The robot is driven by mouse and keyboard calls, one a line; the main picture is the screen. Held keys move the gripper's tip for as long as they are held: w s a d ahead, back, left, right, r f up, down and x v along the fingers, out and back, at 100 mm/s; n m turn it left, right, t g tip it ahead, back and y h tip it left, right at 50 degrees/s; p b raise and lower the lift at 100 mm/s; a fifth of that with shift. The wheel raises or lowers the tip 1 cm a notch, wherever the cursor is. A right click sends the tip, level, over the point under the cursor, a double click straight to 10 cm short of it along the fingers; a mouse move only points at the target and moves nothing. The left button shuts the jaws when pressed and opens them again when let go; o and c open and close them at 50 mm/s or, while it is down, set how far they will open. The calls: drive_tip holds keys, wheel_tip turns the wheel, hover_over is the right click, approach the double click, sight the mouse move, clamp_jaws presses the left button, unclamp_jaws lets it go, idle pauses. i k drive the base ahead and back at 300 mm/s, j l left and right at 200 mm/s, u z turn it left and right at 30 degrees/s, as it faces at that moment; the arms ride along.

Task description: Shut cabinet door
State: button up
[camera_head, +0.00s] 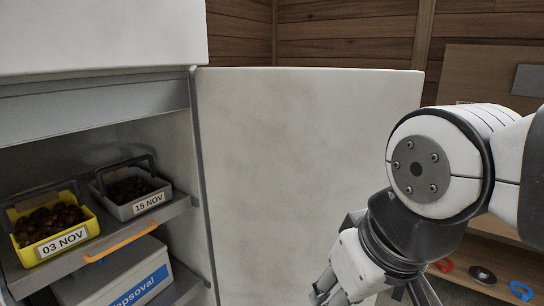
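A white cabinet, like a fridge, stands at the left in the head view. Its door (290,150) is swung wide open and fills the middle of the picture, hinged along the grey edge at the left. My gripper (345,290) is at the bottom, in front of the door's lower right part. Its fingertips are partly cut off by the lower picture edge, so I cannot tell if it is open or shut, or whether it touches the door.
On the cabinet's shelf (190,212) stand a yellow crate (93,228) labelled 03 NOV and a grey crate (172,197) labelled 15 NOV, both with chestnuts. A white box (135,285) sits below. Behind my arm, a wooden shelf holds a red ring (444,265), a dark disc (482,276) and a blue ring (520,291).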

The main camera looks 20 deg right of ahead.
sight(288, 153)
drive_tip(key=i+l, duration=0.1)
drive_tip(key=l, duration=0.65)
drive_tip(key=i+l, duration=0.15)
drive_tip(key=l, duration=0.6)
drive_tip(key=i+l, duration=0.1)
drive_tip(key=l, duration=0.65)
drive_tip(key=i+l+u, duration=0.1)
drive_tip(key=l, duration=0.6)
drive_tip(key=i+l, duration=0.15)
drive_tip(key=l, duration=0.2)
drive_tip(key=i+l, duration=0.2)
drive_tip(key=l, duration=0.15)
drive_tip(key=i+l, duration=0.15)
drive_tip(key=l, duration=0.2)
